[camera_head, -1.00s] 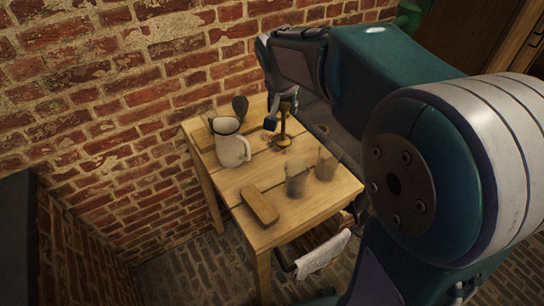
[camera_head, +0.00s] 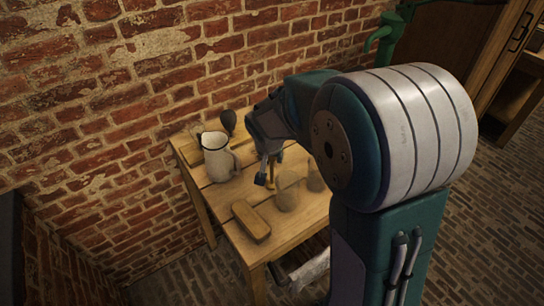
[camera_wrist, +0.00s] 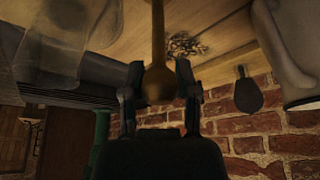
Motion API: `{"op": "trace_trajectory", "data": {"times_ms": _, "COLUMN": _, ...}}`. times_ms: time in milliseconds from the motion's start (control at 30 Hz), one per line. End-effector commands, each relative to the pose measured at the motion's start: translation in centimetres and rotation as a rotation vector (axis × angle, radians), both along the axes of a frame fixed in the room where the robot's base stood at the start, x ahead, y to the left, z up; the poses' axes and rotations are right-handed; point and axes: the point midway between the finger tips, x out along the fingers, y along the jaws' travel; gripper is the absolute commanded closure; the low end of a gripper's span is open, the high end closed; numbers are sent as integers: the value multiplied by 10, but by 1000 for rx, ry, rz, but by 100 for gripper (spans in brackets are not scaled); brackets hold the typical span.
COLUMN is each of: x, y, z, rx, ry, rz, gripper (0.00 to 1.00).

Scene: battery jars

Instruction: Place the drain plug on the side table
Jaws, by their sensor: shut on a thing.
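The drain plug looks like a brass piece with a thin stem and a rounded knob. It shows in the head view (camera_head: 271,180) over the side table (camera_head: 218,194), and in the wrist view (camera_wrist: 158,84). My gripper (camera_head: 265,175) is shut on its knob; in the wrist view the two fingers (camera_wrist: 159,76) flank the knob. The stem runs away from the fingers towards the wooden top. The plug is between the pitcher and the glass jars in the head view. I cannot tell whether its far end touches the table.
A pale pitcher (camera_head: 217,160) stands left of my gripper. Glass jars (camera_head: 288,192) stand close on its right. A wooden block (camera_head: 251,220) lies at the front, and a dark paddle-shaped thing (camera_head: 228,121) is at the back by the brick wall. A dark speckled patch (camera_wrist: 187,45) lies beside the stem.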

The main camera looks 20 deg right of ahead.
Motion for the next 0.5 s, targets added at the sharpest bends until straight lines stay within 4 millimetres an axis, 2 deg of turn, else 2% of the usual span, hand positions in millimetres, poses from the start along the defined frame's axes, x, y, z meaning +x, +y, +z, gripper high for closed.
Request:
{"op": "trace_trajectory", "data": {"times_ms": 267, "x": 0, "y": 0, "z": 0, "rx": -1, "ry": -3, "rz": 0, "gripper": 100}}
{"op": "trace_trajectory", "data": {"times_ms": 300, "x": 0, "y": 0, "z": -1, "rx": 0, "ry": -1, "rz": 0, "gripper": 47}}
{"op": "trace_trajectory", "data": {"times_ms": 333, "x": 0, "y": 0, "z": -1, "rx": 0, "ry": -1, "rz": 0, "gripper": 34}}
{"op": "trace_trajectory", "data": {"times_ms": 367, "x": 0, "y": 0, "z": -1, "rx": 0, "ry": -1, "rz": 0, "gripper": 26}}
{"op": "trace_trajectory", "data": {"times_ms": 500, "x": 0, "y": 0, "z": -1, "rx": 0, "ry": -1, "rz": 0, "gripper": 26}}
